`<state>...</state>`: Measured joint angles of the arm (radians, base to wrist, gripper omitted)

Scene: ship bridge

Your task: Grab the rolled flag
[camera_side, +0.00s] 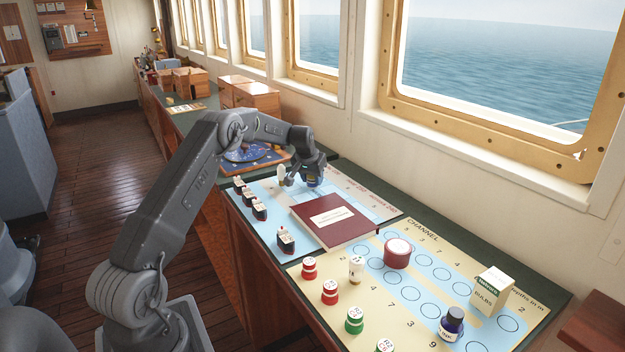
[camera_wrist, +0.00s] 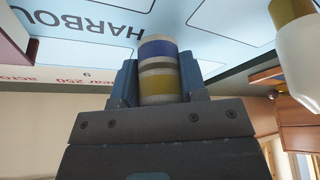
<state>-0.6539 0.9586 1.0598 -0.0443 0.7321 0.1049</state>
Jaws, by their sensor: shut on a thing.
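The rolled flag (camera_wrist: 158,60) is a short upright-looking roll with blue, white and yellow bands. In the wrist view it sits between the two blue-grey fingers of my gripper (camera_wrist: 158,82), which is shut on it. In the side view my gripper (camera_side: 306,172) is at the far part of the light blue harbour chart, beyond the maroon book. A small part of the flag (camera_side: 314,182) shows blue and yellow under the fingers there. The fingers hide part of the roll, and I cannot tell whether it touches the chart.
The maroon book (camera_side: 335,219) lies close in front. Several small ship models (camera_side: 259,209) stand along the chart's left side. A white rounded thing with a gold end (camera_wrist: 303,55) is close beside my gripper. The nearer chart holds a red-and-white roll (camera_side: 397,253), ink bottle (camera_side: 452,324) and bulbs box (camera_side: 490,290).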

